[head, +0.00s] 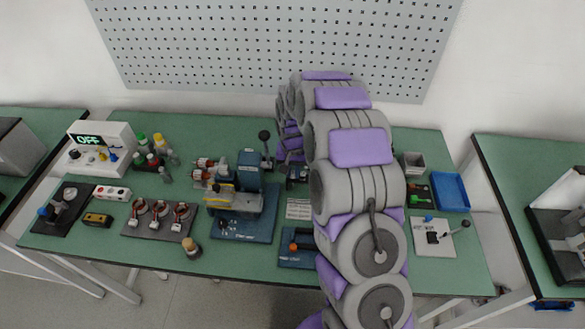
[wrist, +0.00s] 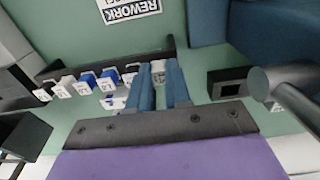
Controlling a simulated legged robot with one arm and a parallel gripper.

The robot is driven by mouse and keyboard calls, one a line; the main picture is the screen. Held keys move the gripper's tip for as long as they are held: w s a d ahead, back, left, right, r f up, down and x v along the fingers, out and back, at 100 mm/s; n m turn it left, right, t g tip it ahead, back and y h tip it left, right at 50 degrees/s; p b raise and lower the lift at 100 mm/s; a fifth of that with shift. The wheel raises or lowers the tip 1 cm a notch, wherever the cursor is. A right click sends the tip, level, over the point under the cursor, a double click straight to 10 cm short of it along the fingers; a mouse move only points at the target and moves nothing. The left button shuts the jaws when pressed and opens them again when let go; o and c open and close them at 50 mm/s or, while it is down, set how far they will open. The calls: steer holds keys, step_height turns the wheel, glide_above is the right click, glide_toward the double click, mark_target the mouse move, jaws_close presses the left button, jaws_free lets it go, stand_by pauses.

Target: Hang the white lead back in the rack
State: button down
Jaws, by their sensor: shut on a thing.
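In the wrist view, my gripper (wrist: 158,70) points at a dark rack (wrist: 110,66), its two blue fingers close together. A white piece (wrist: 157,78) shows between the fingers, and I take it to be the white lead; its lower part and any cable are hidden. The rack is a dark bar with several white and blue tagged ends (wrist: 87,84) in a row left of my fingers. I cannot tell whether the held piece touches the rack. In the head view my arm hides the gripper and rack.
A REWORK label (wrist: 130,8) lies beyond the rack. A dark block (wrist: 228,83) and a grey rod (wrist: 285,90) stand right of my fingers. On the green bench, a blue machine (head: 245,195) stands left of my arm, and a blue tray (head: 450,192) lies right.

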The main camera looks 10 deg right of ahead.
steer(key=shift+f, duration=0.15)
steer(key=c, duration=1)
jaws_free()
steer(key=shift+a, duration=0.1)
steer(key=shift+r, duration=0.35)
step_height(320, 180, up, 17)
steer(key=p, duration=0.3)
steer(key=shift+f, duration=0.15)
steer(key=shift+s, duration=0.1)
